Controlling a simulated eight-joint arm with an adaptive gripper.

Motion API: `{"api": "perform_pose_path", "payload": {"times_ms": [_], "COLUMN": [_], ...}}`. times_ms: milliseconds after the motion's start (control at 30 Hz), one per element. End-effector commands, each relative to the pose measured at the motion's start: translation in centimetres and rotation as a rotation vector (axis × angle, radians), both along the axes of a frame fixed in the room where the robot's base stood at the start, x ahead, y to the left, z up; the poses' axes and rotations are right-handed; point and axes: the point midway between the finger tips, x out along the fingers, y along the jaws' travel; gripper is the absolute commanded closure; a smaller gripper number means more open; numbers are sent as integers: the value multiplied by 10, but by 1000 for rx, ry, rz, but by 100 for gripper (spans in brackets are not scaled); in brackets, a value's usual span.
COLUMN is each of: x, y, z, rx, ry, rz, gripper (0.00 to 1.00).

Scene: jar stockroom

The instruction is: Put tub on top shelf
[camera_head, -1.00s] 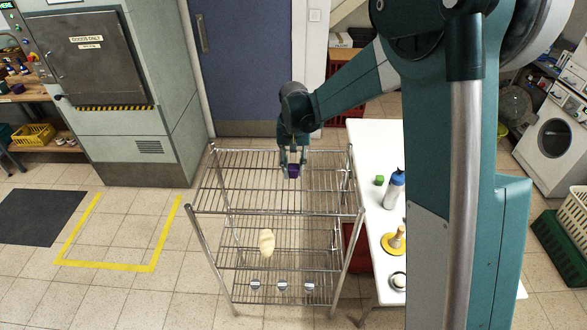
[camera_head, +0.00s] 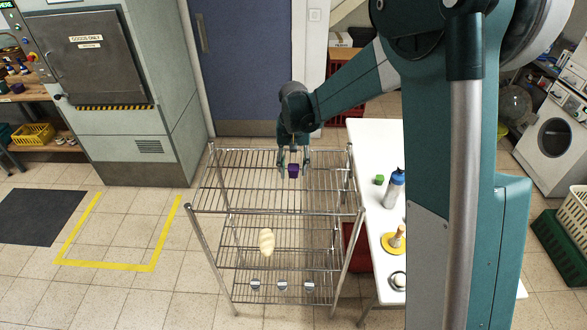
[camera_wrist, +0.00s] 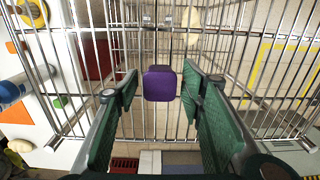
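The small purple tub (camera_head: 293,171) sits on the wire top shelf (camera_head: 235,185) of the metal rack, towards its back. In the wrist view the tub (camera_wrist: 160,83) is upright between my fingers, with a visible gap on each side. My gripper (camera_head: 294,168) is open around the tub, and its green fingers (camera_wrist: 161,92) do not appear to touch it. The tub's underside is hidden.
A lower shelf holds a pale oval item (camera_head: 267,241), and several small metal items (camera_head: 282,286) are below it. The white table (camera_head: 370,150) at right holds a green cube (camera_head: 379,180) and a bottle (camera_head: 394,188). Most of the top shelf is clear.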

Motion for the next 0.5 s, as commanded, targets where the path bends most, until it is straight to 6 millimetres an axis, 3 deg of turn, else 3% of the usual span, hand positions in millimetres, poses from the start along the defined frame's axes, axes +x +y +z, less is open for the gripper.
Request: {"api": "perform_pose_path", "payload": {"times_ms": [267,500], "x": [0,0], "y": [0,0], "z": [21,58], "rx": [0,0], "ry": [0,0], "rz": [0,0], "gripper": [61,61]}}
